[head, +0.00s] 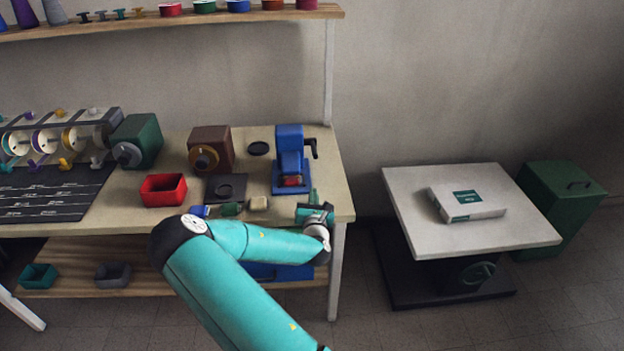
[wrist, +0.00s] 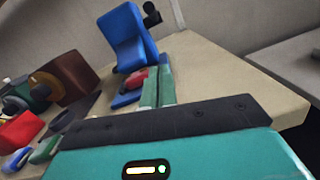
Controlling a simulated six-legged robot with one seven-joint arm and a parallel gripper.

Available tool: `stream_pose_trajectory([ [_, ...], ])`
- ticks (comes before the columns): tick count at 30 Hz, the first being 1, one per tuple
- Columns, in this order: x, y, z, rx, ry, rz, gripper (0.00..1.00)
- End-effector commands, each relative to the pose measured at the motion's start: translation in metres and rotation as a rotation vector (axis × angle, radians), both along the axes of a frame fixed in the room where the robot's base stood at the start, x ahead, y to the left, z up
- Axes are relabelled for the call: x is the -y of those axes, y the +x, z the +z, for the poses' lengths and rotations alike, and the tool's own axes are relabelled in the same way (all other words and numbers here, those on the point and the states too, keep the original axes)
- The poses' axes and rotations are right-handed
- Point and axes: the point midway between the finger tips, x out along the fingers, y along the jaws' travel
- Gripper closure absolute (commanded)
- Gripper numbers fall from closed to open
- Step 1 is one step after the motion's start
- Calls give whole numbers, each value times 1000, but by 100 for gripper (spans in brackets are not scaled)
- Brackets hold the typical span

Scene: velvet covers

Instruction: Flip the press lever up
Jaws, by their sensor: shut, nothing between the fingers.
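The blue press (head: 289,150) stands near the right end of the workbench, with a red part (head: 292,181) low on its front. Its black lever (head: 313,147) sticks out on the right side. In the wrist view the press (wrist: 124,38) is ahead and left, and the lever (wrist: 151,14) shows at the top. My gripper (head: 313,196) is in front of the press, below and apart from the lever. In the wrist view its green fingers (wrist: 157,84) are together and empty, pointing toward the press base. I cannot tell whether they touch the base.
The workbench (head: 345,200) holds a brown machine (head: 210,147), a green machine (head: 139,139), a red bin (head: 163,189) and small blocks (head: 230,209). A shelf (head: 250,14) hangs above. A white-topped table (head: 410,215) with a box (head: 467,203) stands right, across a floor gap.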

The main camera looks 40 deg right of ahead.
Motion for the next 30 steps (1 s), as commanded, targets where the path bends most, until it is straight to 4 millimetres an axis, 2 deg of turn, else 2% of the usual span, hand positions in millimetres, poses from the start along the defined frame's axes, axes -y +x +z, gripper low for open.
stream_pose_trajectory([
  [15,54,80,7,4,1,3,100],
  [18,58,79,25,6,2,1,100],
  [22,62,80,40,4,2,2,100],
  [30,63,80,45,2,1,3,100],
])
